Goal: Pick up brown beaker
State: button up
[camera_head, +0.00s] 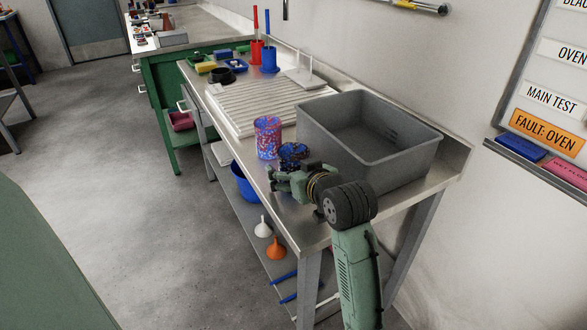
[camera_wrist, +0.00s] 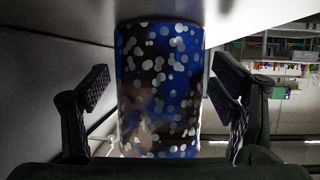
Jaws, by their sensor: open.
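A cylindrical beaker with a dark blue and brown pattern and pale spots (camera_wrist: 160,65) fills the middle of the wrist view. It stands between the two fingers of my gripper (camera_wrist: 158,92), with a visible gap on each side. In the head view, a small dark blue patterned thing (camera_head: 293,151), likely this beaker, shows just behind my gripper (camera_head: 284,173), which hides its lower part. My gripper is open and low over the bench front. A taller beaker with a pink, red and blue pattern (camera_head: 268,138) stands just left of it.
A large grey basin (camera_head: 415,165) stands close on the right. A ribbed white drainboard (camera_head: 245,108) lies behind the beakers. Red (camera_head: 256,52) and blue (camera_head: 269,60) holders stand farther back. The steel bench's front edge (camera_head: 290,222) is near my gripper.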

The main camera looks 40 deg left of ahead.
jog(key=shift+c, duration=0.4)
jog(key=c, duration=1.3)
jog(key=shift+o, duration=0.2)
jog(key=shift+r, duration=0.1)
